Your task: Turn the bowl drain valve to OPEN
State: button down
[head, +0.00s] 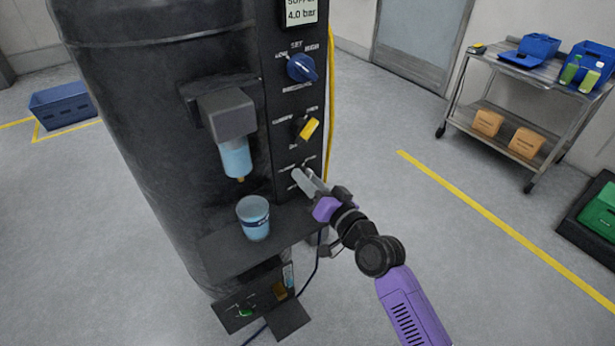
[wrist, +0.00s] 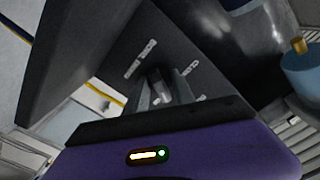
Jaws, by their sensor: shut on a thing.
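My gripper (head: 312,185) is at the lowest control on the dark panel (head: 287,107), just below the yellow knob. It is shut on a grey handle there, which I take as the bowl drain valve (wrist: 160,88); the wrist view shows it between the fingers. The fingers hide much of the handle. The filter bowl (head: 236,158), clear blue with a small brass tip, hangs left of the panel.
A blue cup (head: 253,217) stands on the dark shelf (head: 222,250) below the bowl. A blue knob (head: 301,68) and a yellow knob (head: 308,129) sit above my gripper. A yellow hose (head: 332,100) runs down the panel's right side.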

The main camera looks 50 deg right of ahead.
jog(key=shift+m+p, duration=0.5)
jog(key=shift+m, duration=1.7)
jog(key=c, duration=1.1)
grip_release()
jog(key=shift+o, duration=0.2)
jog(key=shift+s, duration=0.1)
jog(key=b+v, duration=0.1)
jog(key=v, duration=0.6)
jog(key=shift+s+a, duration=0.1)
jog(key=shift+s, duration=0.2)
jog(key=shift+r, duration=0.1)
